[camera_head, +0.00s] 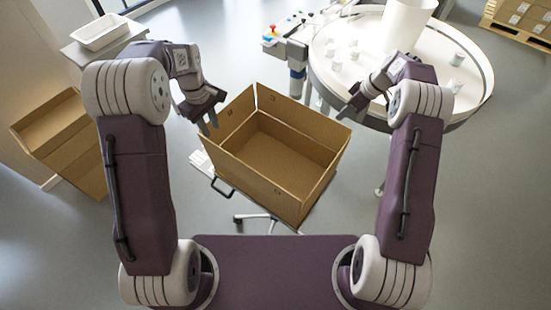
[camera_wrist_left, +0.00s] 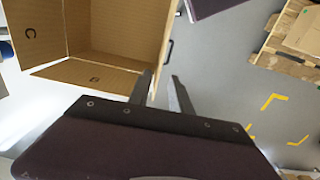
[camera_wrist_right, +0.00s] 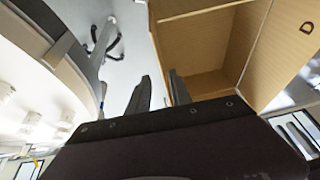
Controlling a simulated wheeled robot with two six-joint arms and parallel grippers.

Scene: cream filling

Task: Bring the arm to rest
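My left gripper (camera_head: 207,124) hangs beside the upper left wall of an open cardboard box (camera_head: 272,158). In the left wrist view its two fingers (camera_wrist_left: 160,78) stand apart with nothing between them. My right gripper (camera_head: 350,112) is at the right of the box, close to the near left edge of the round white table (camera_head: 440,75). In the right wrist view its fingers (camera_wrist_right: 159,78) are also apart and empty. The box shows in both wrist views, beyond the fingers, and its visible floor is bare.
The box stands on a small wheeled stand (camera_head: 268,219). Several small white containers (camera_head: 354,54) and a large white cylinder (camera_head: 408,25) are on the round table. A white tray (camera_head: 100,32) is on a side table at upper left.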

